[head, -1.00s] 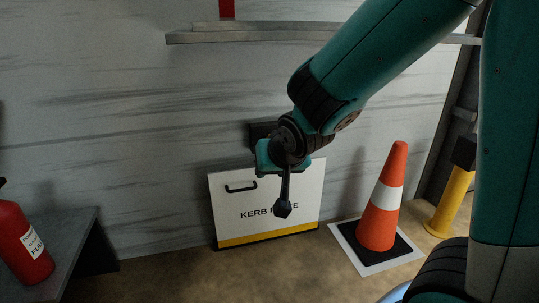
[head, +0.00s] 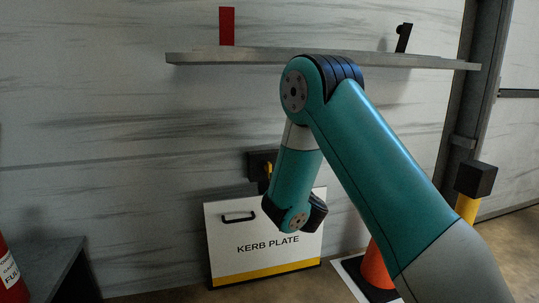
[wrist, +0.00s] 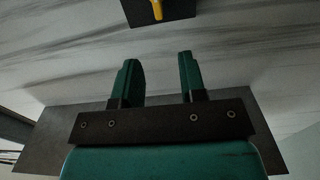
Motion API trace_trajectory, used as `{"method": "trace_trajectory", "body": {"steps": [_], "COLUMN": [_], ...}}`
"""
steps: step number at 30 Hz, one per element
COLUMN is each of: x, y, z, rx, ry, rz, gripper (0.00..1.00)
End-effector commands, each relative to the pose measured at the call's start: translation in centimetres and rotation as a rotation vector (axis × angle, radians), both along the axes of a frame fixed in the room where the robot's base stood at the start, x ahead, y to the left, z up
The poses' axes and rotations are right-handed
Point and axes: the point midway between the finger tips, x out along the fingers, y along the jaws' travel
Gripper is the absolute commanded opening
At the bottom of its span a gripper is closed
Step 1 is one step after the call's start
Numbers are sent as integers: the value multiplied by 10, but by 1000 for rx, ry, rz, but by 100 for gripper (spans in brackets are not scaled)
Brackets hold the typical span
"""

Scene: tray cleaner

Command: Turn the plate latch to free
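The plate latch is a yellow lever (head: 269,171) on a dark square mount (head: 256,160) on the wall. It is partly hidden by my arm in the head view. In the wrist view the yellow lever (wrist: 157,9) and its dark mount (wrist: 178,14) show at the top edge, cut off by the frame. The white kerb plate (head: 222,238) stands below the mount, with a black handle and a yellow bottom stripe. My gripper (wrist: 158,58) is open and empty, its two fingers apart and pointing toward the lever with a gap between. The head view does not show the fingers clearly.
A shelf (head: 190,58) runs above my arm, with a red block (head: 226,26) and a small black item (head: 403,38). An orange cone (head: 376,268) and a yellow post (head: 467,207) stand right. A fire extinguisher (head: 9,275) and grey bench (head: 43,262) are left.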

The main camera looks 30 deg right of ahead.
Motion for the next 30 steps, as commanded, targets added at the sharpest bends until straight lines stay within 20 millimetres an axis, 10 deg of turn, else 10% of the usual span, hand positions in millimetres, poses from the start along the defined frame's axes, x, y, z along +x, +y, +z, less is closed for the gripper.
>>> {"method": "trace_trajectory", "body": {"steps": [30], "x": [86], "y": [-26], "z": [7], "rx": [3], "ry": [1], "rz": [-3], "gripper": [38]}}
